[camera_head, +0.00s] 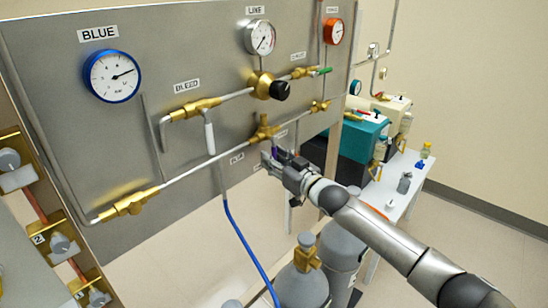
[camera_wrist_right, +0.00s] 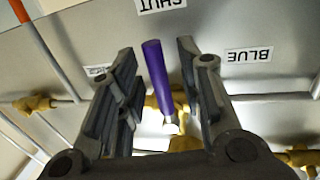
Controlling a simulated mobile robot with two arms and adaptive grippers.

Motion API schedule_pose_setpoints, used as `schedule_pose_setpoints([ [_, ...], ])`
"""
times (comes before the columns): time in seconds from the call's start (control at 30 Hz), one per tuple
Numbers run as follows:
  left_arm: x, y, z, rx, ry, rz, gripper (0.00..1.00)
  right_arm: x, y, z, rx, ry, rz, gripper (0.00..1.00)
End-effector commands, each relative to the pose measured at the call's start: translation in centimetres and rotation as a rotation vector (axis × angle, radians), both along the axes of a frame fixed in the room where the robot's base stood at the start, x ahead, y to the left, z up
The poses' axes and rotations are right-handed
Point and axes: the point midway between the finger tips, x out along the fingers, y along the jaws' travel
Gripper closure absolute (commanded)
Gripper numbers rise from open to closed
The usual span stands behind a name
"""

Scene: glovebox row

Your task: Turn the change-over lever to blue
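The change-over lever is a purple handle (camera_wrist_right: 157,75) on a brass valve (camera_wrist_right: 180,142) of the grey panel; the valve also shows in the head view (camera_head: 263,130). The lever points toward the SHUT label (camera_wrist_right: 160,5), not the BLUE label (camera_wrist_right: 249,55), which reads upside down in the wrist view. My right gripper (camera_wrist_right: 160,70) is open, with the lever between its fingers and a visible gap on each side. In the head view the right gripper (camera_head: 274,160) is at the panel just below the valve and hides most of the lever. My left gripper is not in view.
The panel carries a blue-rimmed gauge (camera_head: 112,76), a line gauge (camera_head: 260,38), an orange-rimmed gauge (camera_head: 334,31) and brass-fitted pipes. A blue hose (camera_head: 240,235) hangs below. Grey cylinders (camera_head: 302,285) stand under the panel. Teal equipment (camera_head: 362,135) stands on a white bench behind.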

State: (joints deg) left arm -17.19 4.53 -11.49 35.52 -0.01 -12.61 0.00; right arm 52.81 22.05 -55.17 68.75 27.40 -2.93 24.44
Motion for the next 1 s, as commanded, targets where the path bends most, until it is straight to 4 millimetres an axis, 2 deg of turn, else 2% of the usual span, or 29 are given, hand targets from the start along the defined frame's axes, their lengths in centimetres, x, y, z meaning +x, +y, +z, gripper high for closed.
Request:
schedule_pose_setpoints([
  [0.4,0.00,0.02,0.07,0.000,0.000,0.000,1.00,0.51,0.30,-0.02,-0.001,0.001,-0.001,0.66],
  [0.43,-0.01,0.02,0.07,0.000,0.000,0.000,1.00,0.51,0.30,-0.02,-0.001,0.001,-0.001,0.67],
  [0.7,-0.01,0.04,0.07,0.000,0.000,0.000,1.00,0.50,0.28,-0.03,-0.001,0.001,-0.001,1.00],
  [1.0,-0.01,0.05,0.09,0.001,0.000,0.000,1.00,0.48,0.29,-0.03,0.000,0.001,-0.001,1.00],
])
